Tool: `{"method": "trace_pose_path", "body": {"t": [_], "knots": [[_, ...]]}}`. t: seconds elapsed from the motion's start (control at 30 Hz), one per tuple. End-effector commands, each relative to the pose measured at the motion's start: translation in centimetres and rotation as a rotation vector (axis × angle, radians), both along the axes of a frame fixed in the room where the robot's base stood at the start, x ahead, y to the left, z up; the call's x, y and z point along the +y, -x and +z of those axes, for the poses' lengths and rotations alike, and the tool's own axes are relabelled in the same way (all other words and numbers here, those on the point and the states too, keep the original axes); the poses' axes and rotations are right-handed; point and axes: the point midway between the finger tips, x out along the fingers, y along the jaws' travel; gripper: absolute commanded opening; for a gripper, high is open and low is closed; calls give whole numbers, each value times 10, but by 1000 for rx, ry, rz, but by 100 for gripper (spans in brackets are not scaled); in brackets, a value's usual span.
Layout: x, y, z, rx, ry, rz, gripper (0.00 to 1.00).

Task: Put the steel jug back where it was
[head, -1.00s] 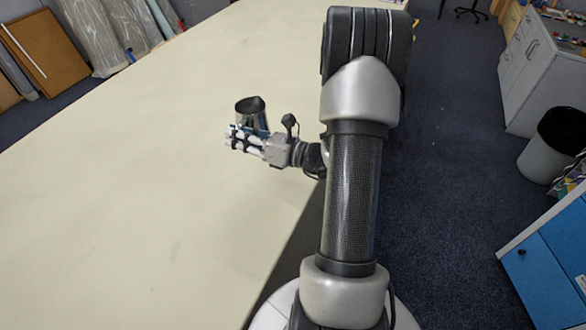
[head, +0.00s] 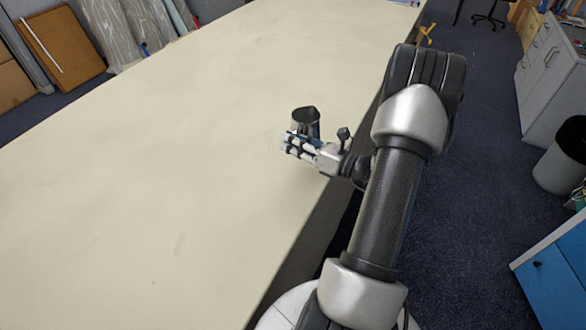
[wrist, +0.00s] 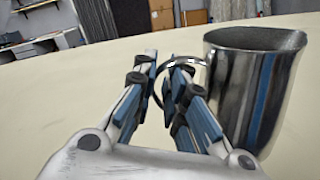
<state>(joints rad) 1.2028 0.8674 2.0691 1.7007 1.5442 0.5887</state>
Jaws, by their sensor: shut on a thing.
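The steel jug (head: 307,119) is a shiny metal vessel with a dark open top, near the table's right edge in the head view. In the wrist view the jug (wrist: 258,85) stands at the right, upright or nearly so, its loop handle towards the fingers. My gripper (head: 300,146) is shut on the jug's handle; the fingers (wrist: 165,92) close about it in the wrist view. The gripper hides the jug's lower part in the head view, so I cannot tell whether its base touches the table.
The long cream table (head: 150,170) is bare to the left of the gripper. Its right edge runs beneath my arm. Beyond it lie blue carpet, a grey cabinet (head: 550,85), a dark-topped bin (head: 560,165) and a blue cabinet (head: 550,275). Boards (head: 60,45) lean at the far left.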

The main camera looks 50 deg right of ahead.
Motion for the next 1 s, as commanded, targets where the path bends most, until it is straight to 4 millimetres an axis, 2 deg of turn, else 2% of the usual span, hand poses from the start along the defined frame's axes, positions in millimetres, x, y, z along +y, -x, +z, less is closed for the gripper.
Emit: {"method": "trace_pose_path", "body": {"t": [0.03,0.1,0.4,0.6,0.7,0.87,0.9,1.0], "knots": [[0,0,-16,-1,-2,1,0],[0,0,-27,-1,-1,1,0],[0,0,-49,-1,1,1,0],[0,0,-79,-1,-1,0,0],[0,0,-86,-2,2,1,0],[0,0,-85,-1,2,0,0],[0,0,-85,1,0,0,13],[0,0,-85,0,0,0,20]]}}
